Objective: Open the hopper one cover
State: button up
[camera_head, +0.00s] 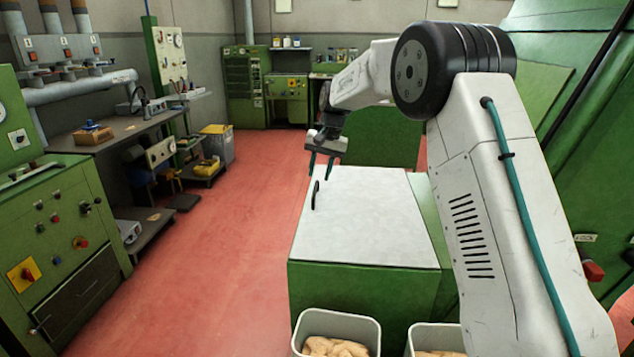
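A green box-shaped hopper (365,300) stands in the middle right with a flat pale cover (375,225) lying shut on its top. A dark upright handle (316,195) sits near the cover's left edge. My gripper (321,174) hangs above the cover's far left corner, close to the handle and seemingly just beyond it. Its two thin fingers point down and are spread apart with nothing visible between them. I cannot tell how high they are above the cover. My arm hides part of the hopper's right side.
Two pale bins (336,325) with tan contents stand at the hopper's front, the second (436,338) partly behind my arm. A green control cabinet (65,225) and workbench (125,130) line the left. The red floor (215,260) between is clear. Large green machinery (590,150) stands right.

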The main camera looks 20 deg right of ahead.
aim_at(315, 187)
jog(key=shift+x, duration=2)
grip_shut()
